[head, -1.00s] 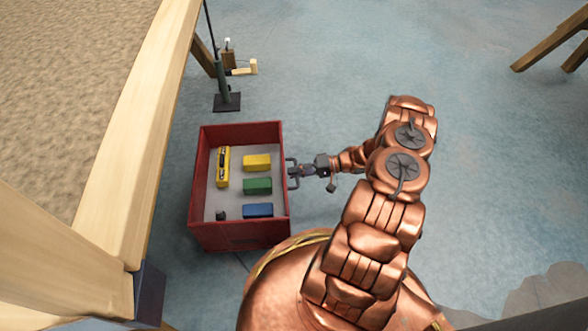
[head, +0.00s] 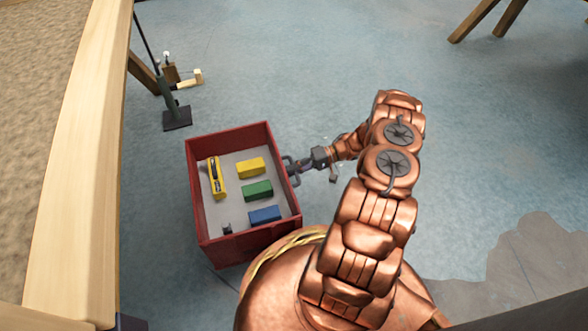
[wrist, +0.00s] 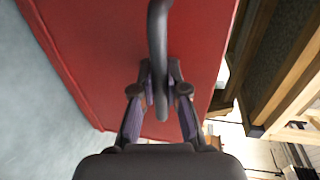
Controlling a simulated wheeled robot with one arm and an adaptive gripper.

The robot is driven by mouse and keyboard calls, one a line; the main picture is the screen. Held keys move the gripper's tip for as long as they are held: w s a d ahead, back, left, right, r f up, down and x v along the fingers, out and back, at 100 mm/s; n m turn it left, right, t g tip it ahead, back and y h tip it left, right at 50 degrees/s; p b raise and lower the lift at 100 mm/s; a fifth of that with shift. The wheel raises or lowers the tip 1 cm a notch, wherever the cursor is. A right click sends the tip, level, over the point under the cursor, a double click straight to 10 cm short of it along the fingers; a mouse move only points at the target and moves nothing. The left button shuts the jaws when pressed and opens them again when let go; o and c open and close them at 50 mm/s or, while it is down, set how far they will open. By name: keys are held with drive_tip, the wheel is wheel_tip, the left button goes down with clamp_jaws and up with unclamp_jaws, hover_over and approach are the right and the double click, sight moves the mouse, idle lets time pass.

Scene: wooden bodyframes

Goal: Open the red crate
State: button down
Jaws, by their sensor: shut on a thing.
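The red crate (head: 245,247) stands on the blue-grey floor left of my arm in the head view. No lid shows on it, and its inside is in plain view. A grey handle (wrist: 157,30) sits on the crate wall facing my gripper. My gripper (head: 294,169) is at that right wall, shut on the handle. In the wrist view the fingers (wrist: 160,90) close around the handle bar, and the crate's red wall (wrist: 90,55) fills the area behind. Inside the crate lie yellow (head: 250,168), green (head: 258,190) and blue (head: 264,214) blocks.
A yellow tool-like item (head: 216,178) and a small dark object (head: 227,228) also lie in the crate. A wooden frame (head: 85,150) runs along the left. A dark stand (head: 176,117) is behind the crate.

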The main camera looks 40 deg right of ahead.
drive_tip(key=c, duration=1.2)
unclamp_jaws()
drive_tip(key=v, duration=1.2)
drive_tip(key=shift+w, duration=0.1)
